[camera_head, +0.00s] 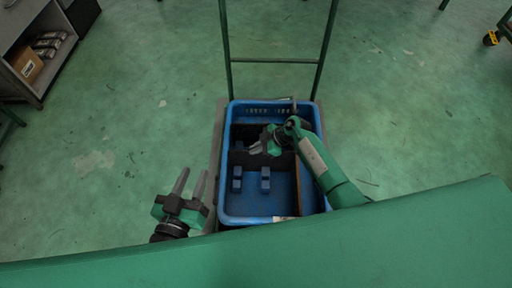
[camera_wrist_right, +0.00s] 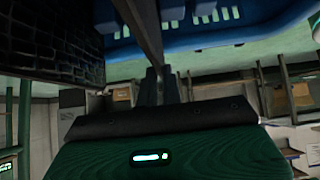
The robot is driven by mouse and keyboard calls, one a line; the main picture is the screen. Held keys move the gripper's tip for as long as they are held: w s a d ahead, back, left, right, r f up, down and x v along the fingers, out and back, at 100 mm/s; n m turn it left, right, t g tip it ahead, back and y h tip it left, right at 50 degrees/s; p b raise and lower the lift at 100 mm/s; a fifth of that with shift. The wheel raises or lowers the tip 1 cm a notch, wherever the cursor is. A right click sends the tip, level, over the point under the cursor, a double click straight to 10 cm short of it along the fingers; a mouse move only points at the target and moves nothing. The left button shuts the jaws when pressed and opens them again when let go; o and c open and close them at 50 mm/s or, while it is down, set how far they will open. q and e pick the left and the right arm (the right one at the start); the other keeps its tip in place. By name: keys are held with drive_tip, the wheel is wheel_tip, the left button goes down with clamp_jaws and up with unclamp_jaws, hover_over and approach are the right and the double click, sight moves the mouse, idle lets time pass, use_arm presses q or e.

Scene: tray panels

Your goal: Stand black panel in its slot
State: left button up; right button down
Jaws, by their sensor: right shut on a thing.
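The black panel (camera_head: 245,159) shows as a dark strip inside the blue crate (camera_head: 224,190), left of the middle. My right gripper (camera_head: 254,149) reaches into the crate from the right and is shut on the black panel. In the right wrist view a thin edge runs up from between the closed fingers (camera_wrist_right: 157,86). A dark, textured surface (camera_wrist_right: 50,40) fills the upper left there. Whether the panel's lower edge sits in a slot is hidden. My left gripper (camera_head: 191,184) is open and empty, outside the crate at its lower left.
Two blue blocks, one at the left (camera_head: 237,179) and one near the middle (camera_head: 265,179), stand on the crate floor. A brown panel (camera_head: 298,186) stands along the crate's right side. The cart's green handle frame (camera_head: 275,60) rises behind.

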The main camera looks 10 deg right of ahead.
drive_tip(key=c, duration=1.5)
unclamp_jaws()
drive_tip(key=p+v, duration=0.4)
drive_tip(key=v, duration=1)
drive_tip(key=shift+w+a, duration=0.1)
